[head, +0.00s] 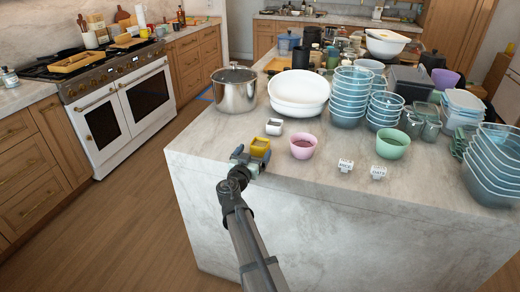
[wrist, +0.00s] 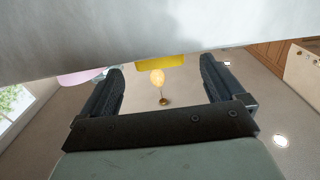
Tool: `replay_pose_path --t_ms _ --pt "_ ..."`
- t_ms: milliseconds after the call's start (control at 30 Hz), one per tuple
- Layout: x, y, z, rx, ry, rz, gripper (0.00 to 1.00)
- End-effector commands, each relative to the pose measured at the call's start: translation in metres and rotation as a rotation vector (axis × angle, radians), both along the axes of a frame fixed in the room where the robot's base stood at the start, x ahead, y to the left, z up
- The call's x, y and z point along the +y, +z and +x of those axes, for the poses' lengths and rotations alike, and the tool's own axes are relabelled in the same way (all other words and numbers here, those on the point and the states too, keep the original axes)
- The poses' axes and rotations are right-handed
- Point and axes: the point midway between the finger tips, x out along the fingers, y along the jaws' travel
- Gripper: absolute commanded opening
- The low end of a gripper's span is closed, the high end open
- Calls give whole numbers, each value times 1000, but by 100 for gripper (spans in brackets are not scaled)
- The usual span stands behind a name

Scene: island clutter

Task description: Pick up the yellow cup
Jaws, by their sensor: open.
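The yellow cup (head: 260,147) sits on the marble island near its front edge. My gripper (head: 247,158) is just in front of it at the counter edge, with its fingers apart and nothing held. In the wrist view, my gripper's two dark fingers (wrist: 161,64) are spread wide. Part of the yellow cup (wrist: 160,63) shows between and beyond the fingertips, at the underside of a large pale surface. Whether a finger touches the cup cannot be told.
A white cup (head: 274,127) stands behind the yellow cup, and a pink cup (head: 302,146) stands to its right. A steel pot (head: 234,92), white bowls (head: 298,90) and stacked containers (head: 350,95) crowd behind. Bare marble (head: 205,140) lies to the left.

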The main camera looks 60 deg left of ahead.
Motion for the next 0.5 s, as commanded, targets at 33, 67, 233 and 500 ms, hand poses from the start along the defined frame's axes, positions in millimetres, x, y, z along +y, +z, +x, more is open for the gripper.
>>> replay_pose_path --t_ms 33,67,233,500 --pt "2 0 2 0 0 0 96" --pt "3 0 3 0 0 0 96" --pt "16 -1 16 0 -1 0 96" --pt "35 -1 37 0 -1 0 96"
